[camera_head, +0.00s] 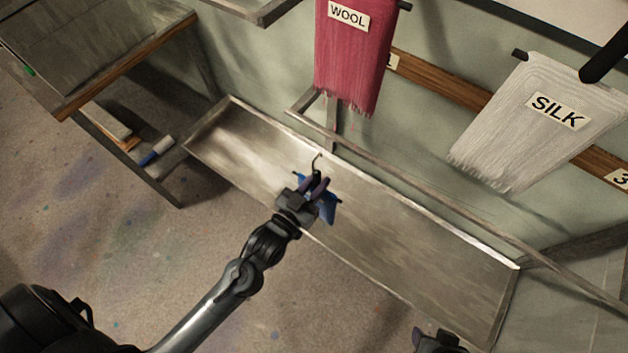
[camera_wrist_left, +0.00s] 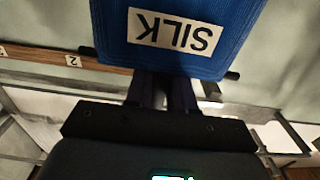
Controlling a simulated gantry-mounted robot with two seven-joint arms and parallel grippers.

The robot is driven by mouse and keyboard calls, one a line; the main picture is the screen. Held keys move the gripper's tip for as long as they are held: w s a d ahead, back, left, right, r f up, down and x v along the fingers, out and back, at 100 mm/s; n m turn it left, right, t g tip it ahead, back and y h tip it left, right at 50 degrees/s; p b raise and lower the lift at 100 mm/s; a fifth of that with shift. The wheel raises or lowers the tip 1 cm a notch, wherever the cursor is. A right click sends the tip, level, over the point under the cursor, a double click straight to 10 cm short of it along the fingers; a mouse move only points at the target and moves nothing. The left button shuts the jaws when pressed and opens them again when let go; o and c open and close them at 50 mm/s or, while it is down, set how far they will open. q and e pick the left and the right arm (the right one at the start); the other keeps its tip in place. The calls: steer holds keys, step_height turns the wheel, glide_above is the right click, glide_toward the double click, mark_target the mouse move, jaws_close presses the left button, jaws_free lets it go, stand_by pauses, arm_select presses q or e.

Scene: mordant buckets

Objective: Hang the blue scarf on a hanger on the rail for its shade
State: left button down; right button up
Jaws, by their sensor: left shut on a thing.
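The blue scarf (camera_head: 327,211) hangs on a dark hanger whose hook (camera_head: 317,160) points up, above the metal trough. My left gripper (camera_head: 318,186) is shut on the hanger and partly covers the scarf. In the left wrist view the blue scarf (camera_wrist_left: 215,55) carries a SILK label (camera_wrist_left: 175,31), upside down in the picture, and the hanger bar (camera_wrist_left: 232,76) sticks out at both sides. A thin metal rail (camera_head: 420,205) runs along the wall, apart from the hanger. My right gripper (camera_head: 437,341) is partly in view at the bottom edge; its jaws are unclear.
A red WOOL scarf (camera_head: 352,60) and a white SILK scarf (camera_head: 540,115) hang at the wall. A wooden board (camera_head: 440,80) carries number labels, including a 2 (camera_wrist_left: 73,60) in the wrist view. The metal trough (camera_head: 400,255) is otherwise empty. A bench (camera_head: 150,55) stands left.

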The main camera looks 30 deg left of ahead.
arm_select(q)
steer(key=w+f+b, duration=0.2)
steer(key=w+b, duration=0.3)
steer(key=w, duration=0.3)
steer(key=shift+d, duration=0.4)
stand_by(0.6)
steer(key=c, duration=0.9)
jaws_free()
steer(key=shift+s, duration=0.1)
